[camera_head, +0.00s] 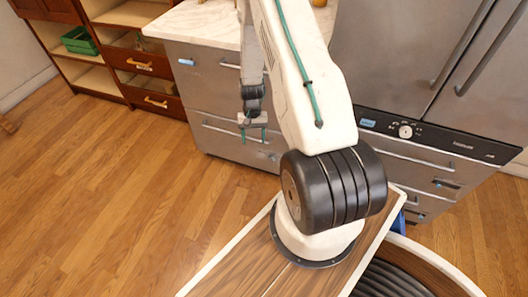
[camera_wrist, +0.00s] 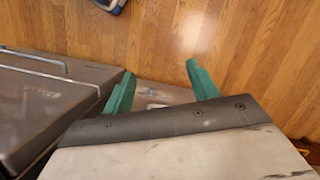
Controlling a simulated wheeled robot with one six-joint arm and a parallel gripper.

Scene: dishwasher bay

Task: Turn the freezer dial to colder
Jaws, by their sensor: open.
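The freezer dial (camera_head: 405,131) is a round white knob on a dark control strip (camera_head: 440,138) across the front of the steel fridge-freezer (camera_head: 385,60), right of my arm in the head view. My gripper (camera_head: 252,134) hangs left of the dial, in front of the steel drawers, well apart from the dial. In the wrist view its two green fingers (camera_wrist: 158,85) are spread with nothing between them. The dial does not show clearly in the wrist view, and its pointer setting is too small to read.
Steel drawers (camera_head: 225,135) under a pale countertop (camera_head: 200,22) stand behind my gripper. A wooden cabinet (camera_head: 105,60) with open shelves and a green bin (camera_head: 80,41) is at the far left. The wooden floor (camera_head: 110,200) at left is clear.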

